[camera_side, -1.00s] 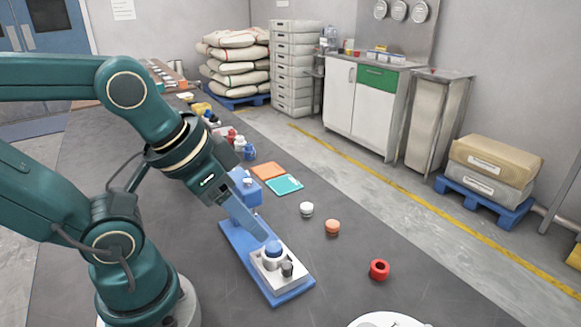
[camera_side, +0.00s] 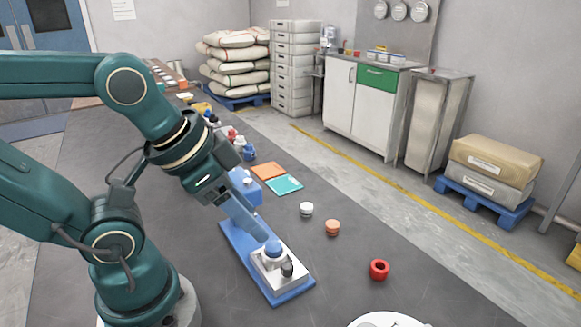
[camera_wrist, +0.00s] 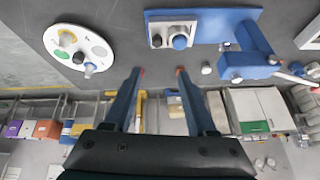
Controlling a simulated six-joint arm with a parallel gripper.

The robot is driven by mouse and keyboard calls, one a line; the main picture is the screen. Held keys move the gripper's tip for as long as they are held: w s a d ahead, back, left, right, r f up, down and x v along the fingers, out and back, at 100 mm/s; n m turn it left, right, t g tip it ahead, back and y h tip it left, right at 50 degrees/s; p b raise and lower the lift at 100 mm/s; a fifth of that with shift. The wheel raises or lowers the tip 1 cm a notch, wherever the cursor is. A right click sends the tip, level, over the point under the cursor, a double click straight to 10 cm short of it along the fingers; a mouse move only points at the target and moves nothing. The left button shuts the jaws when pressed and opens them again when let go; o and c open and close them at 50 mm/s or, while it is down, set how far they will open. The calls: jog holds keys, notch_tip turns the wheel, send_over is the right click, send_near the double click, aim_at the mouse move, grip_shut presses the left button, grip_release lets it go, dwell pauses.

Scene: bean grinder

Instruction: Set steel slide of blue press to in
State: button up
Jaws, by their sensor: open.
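The blue press has a long blue base (camera_side: 234,243) with a raised blue body (camera_side: 247,193) at its far end. A steel plate (camera_side: 298,262) lies at its near end, carrying a blue round knob (camera_side: 273,248) and a dark knob (camera_side: 287,269). Which part is the slide is unclear. In the wrist view the plate (camera_wrist: 165,25) is at the top, left of the blue body (camera_wrist: 255,42). My gripper (camera_side: 262,236) points down toward the blue knob. Its two fingers stand apart and empty in the wrist view (camera_wrist: 160,70); contact cannot be told.
A white round plate with knobs (camera_wrist: 60,35) lies beyond the press's near end. A red ring (camera_side: 379,269), an orange piece (camera_side: 332,227) and a white piece (camera_side: 306,209) stand to the right. Orange and teal pads (camera_side: 284,185) lie behind. Bare dark table separates them.

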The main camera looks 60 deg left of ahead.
jog(key=w+m, duration=0.1)
jog(key=m, duration=0.2)
jog(key=m+g, duration=0.5)
jog(key=m, duration=0.2)
send_over(287, 265)
notch_tip(287, 265, down, 6)
jog(key=shift+w+r, duration=0.15)
jog(key=shift+f+g, duration=0.4)
jog(key=shift+f, duration=2.65)
grip_shut()
